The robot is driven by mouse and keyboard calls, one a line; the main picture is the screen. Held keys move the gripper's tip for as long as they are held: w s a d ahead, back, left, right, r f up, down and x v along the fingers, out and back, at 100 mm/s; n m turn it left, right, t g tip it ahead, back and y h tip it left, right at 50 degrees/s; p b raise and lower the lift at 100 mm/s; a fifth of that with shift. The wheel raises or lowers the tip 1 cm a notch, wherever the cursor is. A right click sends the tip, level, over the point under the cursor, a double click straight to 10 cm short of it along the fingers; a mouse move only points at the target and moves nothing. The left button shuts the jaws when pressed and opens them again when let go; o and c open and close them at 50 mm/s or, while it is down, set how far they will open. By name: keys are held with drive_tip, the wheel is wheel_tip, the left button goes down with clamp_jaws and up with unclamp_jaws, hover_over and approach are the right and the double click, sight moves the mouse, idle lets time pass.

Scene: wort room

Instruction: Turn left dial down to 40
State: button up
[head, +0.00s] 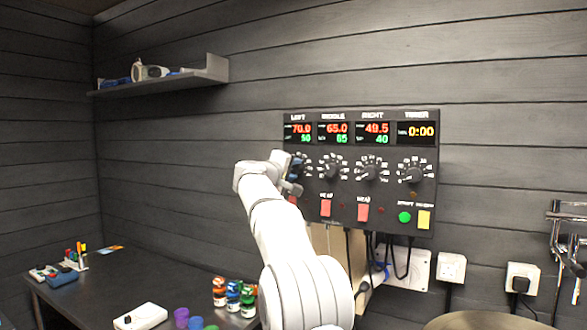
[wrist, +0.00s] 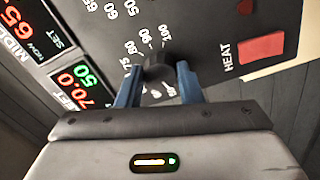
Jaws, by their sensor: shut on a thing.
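The control panel (head: 391,193) hangs on the wall with its LEFT, MIDDLE, RIGHT and TIMER displays. My gripper (wrist: 158,76) is shut on this knob, one blue finger on each side. In the head view my gripper (head: 291,176) covers most of the left dial.
The middle dial (head: 332,171) and right dial (head: 371,172) sit to the right on the panel. Red switches (head: 326,208) are below them. A shelf (head: 165,83) is on the wall at upper left. A dark table (head: 110,285) with bottles and small items stands at lower left.

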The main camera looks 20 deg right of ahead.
drive_tip(key=shift+a+r+n+p, duration=0.1)
drive_tip(key=shift+n+p, duration=0.35)
drive_tip(key=shift+n, duration=1.25)
drive_tip(key=o, duration=1)
drive_tip(key=b+v, duration=0.3)
drive_tip(key=v, duration=0.4)
drive_tip(key=shift+s+a, duration=0.2)
drive_tip(key=shift+a, duration=0.1)
